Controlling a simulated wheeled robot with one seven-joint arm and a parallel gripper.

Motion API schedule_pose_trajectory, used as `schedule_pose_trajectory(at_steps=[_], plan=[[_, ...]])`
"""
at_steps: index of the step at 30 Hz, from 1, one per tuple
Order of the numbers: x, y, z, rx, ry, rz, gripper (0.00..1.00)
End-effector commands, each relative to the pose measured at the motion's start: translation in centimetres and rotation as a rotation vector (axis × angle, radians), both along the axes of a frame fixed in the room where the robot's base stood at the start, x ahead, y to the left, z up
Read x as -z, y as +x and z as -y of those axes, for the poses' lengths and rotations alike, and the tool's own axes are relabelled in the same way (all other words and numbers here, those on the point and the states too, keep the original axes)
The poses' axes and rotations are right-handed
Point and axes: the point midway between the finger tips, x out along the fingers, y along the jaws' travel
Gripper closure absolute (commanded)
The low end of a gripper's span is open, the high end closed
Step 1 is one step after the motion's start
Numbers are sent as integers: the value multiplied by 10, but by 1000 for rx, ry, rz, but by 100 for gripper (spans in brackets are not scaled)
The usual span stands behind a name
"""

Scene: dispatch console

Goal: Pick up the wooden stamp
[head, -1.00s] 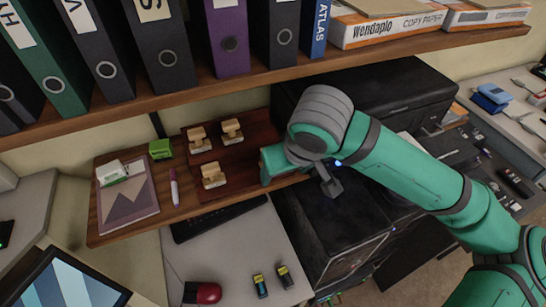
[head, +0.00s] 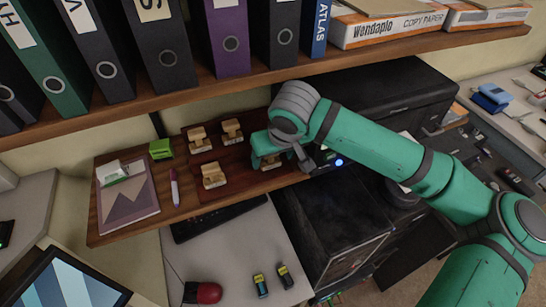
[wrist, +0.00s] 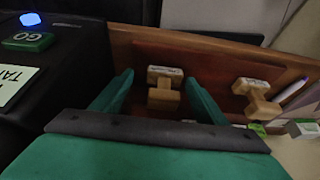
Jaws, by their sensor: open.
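Several wooden stamps stand on a dark red-brown wooden tray (head: 228,157) on the lower shelf. In the head view I see one at the back left (head: 200,139), one at the back right (head: 232,131) and one at the front (head: 213,175). Another stamp (head: 258,180) is mostly hidden by my gripper (head: 268,158) at the tray's right part. In the wrist view my open gripper (wrist: 158,84) has a wooden stamp (wrist: 163,90) between its fingers, with gaps on both sides. A second stamp (wrist: 257,100) stands further right, outside the fingers.
A shelf with binders (head: 163,52) hangs above the tray. A black printer (head: 390,98) stands close on the right. Left of the tray are a purple marker (head: 174,188), a green block (head: 160,149) and a notepad (head: 128,205).

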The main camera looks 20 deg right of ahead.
Motion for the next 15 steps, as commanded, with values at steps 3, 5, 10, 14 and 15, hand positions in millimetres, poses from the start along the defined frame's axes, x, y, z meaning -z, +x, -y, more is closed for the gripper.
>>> schedule_pose_trajectory(at_steps=[3, 5, 10, 14, 15], plan=[[1, 2, -5, -9, -1, 1, 33], [1, 3, -6, -11, 0, 1, 33], [1, 1, -3, -4, 0, 0, 57], [1, 0, 0, 1, 0, 0, 77], [1, 0, 1, 2, 0, 0, 77]])
